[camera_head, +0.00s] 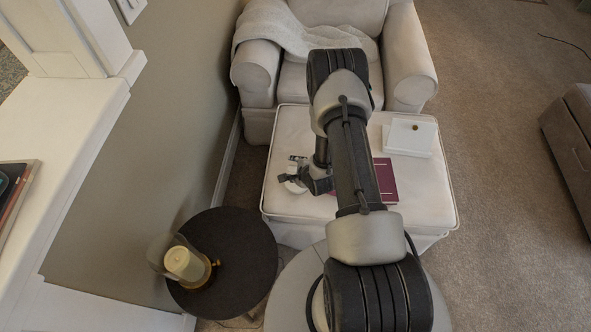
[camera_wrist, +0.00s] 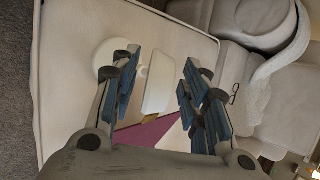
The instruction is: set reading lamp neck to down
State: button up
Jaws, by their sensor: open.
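The reading lamp (camera_wrist: 157,88) is white, with a round base (camera_wrist: 107,58) and a pale, slab-like head, seen in the wrist view. It stands on the cream ottoman (camera_head: 440,195). In the head view only a small white part of the lamp (camera_head: 293,187) shows beside my gripper (camera_head: 306,176). In the wrist view my gripper (camera_wrist: 161,78) is open, and the lamp head shows between its blue-padded fingers, with no clear contact. A small joint shows between base and head, partly hidden by the left finger. I cannot tell the neck's exact angle.
A maroon book (camera_head: 384,181) lies on the ottoman, partly behind my arm. A white box (camera_head: 410,136) with a small knob sits at its far right. The armchair (camera_head: 407,60) with a blanket stands behind. A round black table (camera_head: 240,255) holds a candle lamp (camera_head: 187,265) at left.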

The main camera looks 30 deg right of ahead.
grip_shut()
dwell(0.6)
